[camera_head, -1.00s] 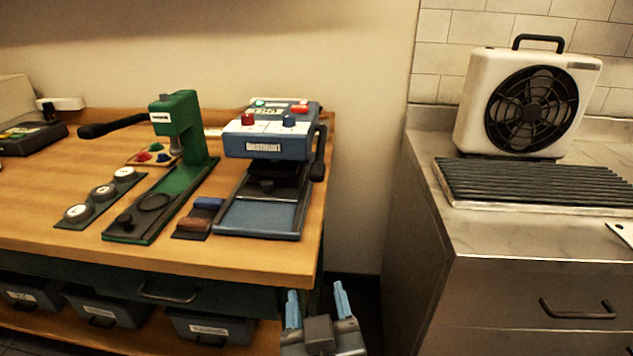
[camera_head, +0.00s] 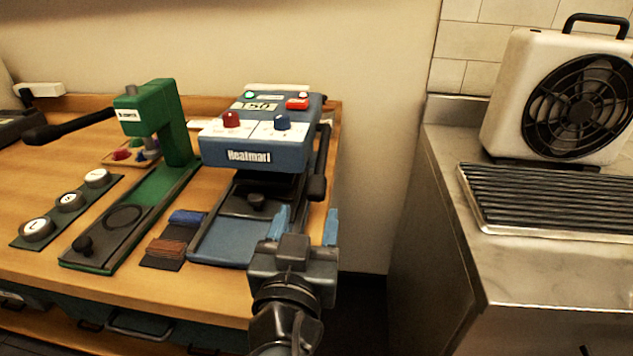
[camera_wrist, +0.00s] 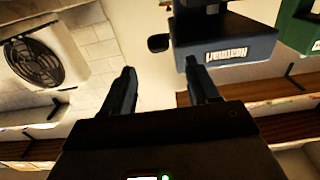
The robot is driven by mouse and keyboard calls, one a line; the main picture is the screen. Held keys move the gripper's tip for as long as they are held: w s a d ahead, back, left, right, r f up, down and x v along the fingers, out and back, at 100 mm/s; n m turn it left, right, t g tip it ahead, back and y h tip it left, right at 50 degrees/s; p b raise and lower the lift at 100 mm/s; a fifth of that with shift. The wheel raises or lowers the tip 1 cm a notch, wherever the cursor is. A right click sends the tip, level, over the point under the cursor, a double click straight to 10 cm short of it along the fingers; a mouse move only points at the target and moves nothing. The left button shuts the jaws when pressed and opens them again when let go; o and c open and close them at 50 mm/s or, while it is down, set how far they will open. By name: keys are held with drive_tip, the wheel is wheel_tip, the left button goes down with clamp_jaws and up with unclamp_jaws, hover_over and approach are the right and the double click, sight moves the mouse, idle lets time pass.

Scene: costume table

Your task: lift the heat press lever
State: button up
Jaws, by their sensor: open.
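The heat press (camera_head: 258,135) is a blue machine with a white control panel, standing near the right end of the wooden table. It also shows at the top of the wrist view (camera_wrist: 235,42). Its black lever (camera_head: 319,165) runs along its right side, with a thick dark grip hanging low. In the wrist view the lever's dark end (camera_wrist: 158,43) shows beyond the fingers. My gripper (camera_head: 305,228) is open and empty, with light blue fingers, in front of and below the lever grip, apart from it. The wrist view shows both fingers (camera_wrist: 163,92) spread.
A green press (camera_head: 160,120) with a black handle stands left of the heat press. Round badges (camera_head: 70,202) and small blue and brown blocks (camera_head: 176,235) lie nearby. A steel counter (camera_head: 540,255) with a fan (camera_head: 565,95) stands right, across a gap.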

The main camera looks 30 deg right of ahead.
sight(315, 193)
drive_tip(key=p+x, duration=0.1)
drive_tip(key=x, duration=0.6)
clamp_jaws()
idle(0.6)
